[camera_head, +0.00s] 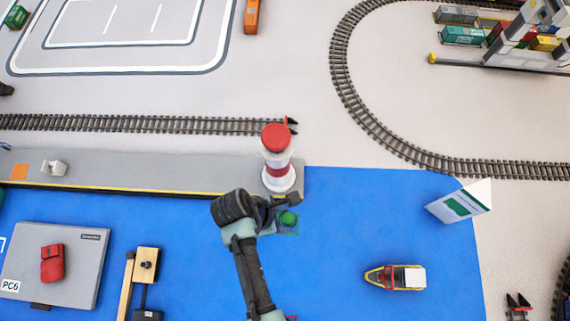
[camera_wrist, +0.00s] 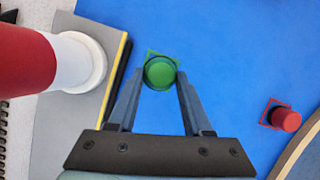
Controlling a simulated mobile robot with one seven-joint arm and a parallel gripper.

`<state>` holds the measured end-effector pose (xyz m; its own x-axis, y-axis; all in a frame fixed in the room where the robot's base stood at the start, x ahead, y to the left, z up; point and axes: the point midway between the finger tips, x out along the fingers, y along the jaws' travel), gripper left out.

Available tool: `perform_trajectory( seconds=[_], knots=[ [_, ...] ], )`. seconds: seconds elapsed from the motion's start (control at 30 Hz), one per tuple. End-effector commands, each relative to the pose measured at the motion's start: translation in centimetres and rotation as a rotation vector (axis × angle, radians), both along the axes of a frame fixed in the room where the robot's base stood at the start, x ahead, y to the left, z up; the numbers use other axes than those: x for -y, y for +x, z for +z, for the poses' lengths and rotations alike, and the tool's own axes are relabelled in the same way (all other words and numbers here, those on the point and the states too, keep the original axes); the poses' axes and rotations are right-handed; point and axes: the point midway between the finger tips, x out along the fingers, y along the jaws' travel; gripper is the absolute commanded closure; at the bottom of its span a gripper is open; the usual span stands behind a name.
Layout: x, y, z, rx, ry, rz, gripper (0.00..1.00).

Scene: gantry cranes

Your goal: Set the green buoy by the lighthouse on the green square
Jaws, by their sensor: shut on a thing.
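The green buoy (camera_wrist: 160,72) is between the fingertips of my gripper (camera_wrist: 159,82), which is shut on it. In the head view the buoy (camera_head: 289,218) shows just right of my gripper (camera_head: 272,210). A green square outline (camera_wrist: 150,53) shows around and under the buoy on the blue water surface. The buoy appears over the square; whether its base touches the surface I cannot tell. The red-and-white lighthouse (camera_head: 278,170) stands on the end of the grey quay, close behind my gripper. In the wrist view the lighthouse (camera_wrist: 80,62) is at the left.
A red buoy (camera_wrist: 285,117) on a red square lies to the right in the wrist view. The quay (camera_head: 120,170) runs left from the lighthouse. A toy boat (camera_head: 395,278) and a white-green sign (camera_head: 460,202) are at the right. The water between is clear.

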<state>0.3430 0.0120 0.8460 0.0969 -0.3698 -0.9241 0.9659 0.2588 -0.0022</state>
Motion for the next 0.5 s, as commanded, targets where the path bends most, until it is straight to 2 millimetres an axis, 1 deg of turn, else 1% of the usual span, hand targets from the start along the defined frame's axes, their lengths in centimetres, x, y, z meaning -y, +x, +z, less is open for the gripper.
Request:
perform_trajectory(
  seconds=[0.17, 0.33, 0.4, 0.5],
  knots=[
    [0.0, 0.0, -1.6, -0.001, -0.001, 0.001, 1.00],
    [0.0, 0.0, -4.0, -0.002, -0.001, -0.001, 1.00],
    [0.0, 0.1, -4.6, 0.000, 0.000, 0.000, 1.00],
    [0.0, 0.0, -4.9, 0.000, 0.000, -0.001, 1.00]
  ],
)
